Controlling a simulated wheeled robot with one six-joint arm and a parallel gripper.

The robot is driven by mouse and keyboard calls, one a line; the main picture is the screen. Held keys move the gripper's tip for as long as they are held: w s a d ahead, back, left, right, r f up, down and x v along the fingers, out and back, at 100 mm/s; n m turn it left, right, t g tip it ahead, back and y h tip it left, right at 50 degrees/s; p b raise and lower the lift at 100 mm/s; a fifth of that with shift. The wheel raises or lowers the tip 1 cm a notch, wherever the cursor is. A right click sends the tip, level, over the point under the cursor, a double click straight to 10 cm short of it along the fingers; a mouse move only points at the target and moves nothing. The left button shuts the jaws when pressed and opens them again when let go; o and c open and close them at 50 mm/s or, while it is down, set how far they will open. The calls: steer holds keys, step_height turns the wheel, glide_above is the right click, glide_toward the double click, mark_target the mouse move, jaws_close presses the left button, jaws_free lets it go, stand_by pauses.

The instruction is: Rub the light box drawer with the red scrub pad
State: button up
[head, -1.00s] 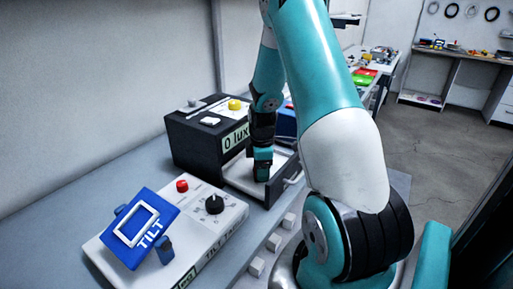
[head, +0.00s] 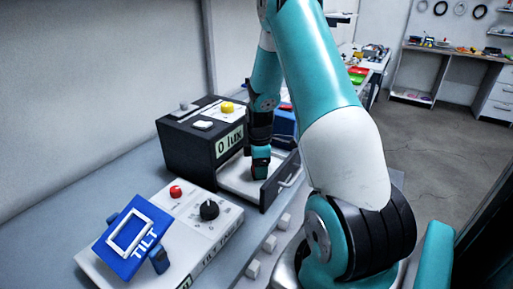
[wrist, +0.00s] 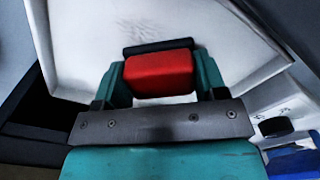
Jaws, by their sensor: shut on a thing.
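The light box (head: 190,150) is black with a "0 lux" label and stands on the bench against the wall. Its drawer (head: 234,183) is pulled out, with a white floor inside and a handle on its front. My gripper (head: 260,172) points down into the open drawer. In the wrist view, my gripper (wrist: 160,85) is shut on the red scrub pad (wrist: 160,74), which has a dark strip along its far edge. The drawer's white floor (wrist: 85,50) lies below the pad, with faint grey smudges beyond it. I cannot tell whether the pad touches the floor.
A white tilt box (head: 190,230) with a blue tilting plate (head: 130,240), a red button and a black knob stands nearer on the bench. Several small white cubes (head: 268,244) line the bench's front edge. A blue object (head: 285,122) sits behind the drawer.

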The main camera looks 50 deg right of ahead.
steer(key=shift+s+a, duration=0.2)
steer(key=shift+a, duration=1)
steer(key=shift+a+r+p, duration=0.2)
steer(key=shift+r+p, duration=0.15)
steer(key=shift+p, duration=0.05)
step_height(320, 180, up, 3)
steer(key=shift+f+p, duration=0.2)
steer(key=shift+p, duration=0.5)
step_height(320, 180, up, 5)
steer(key=p, duration=0.4)
steer(key=shift+p, duration=0.3)
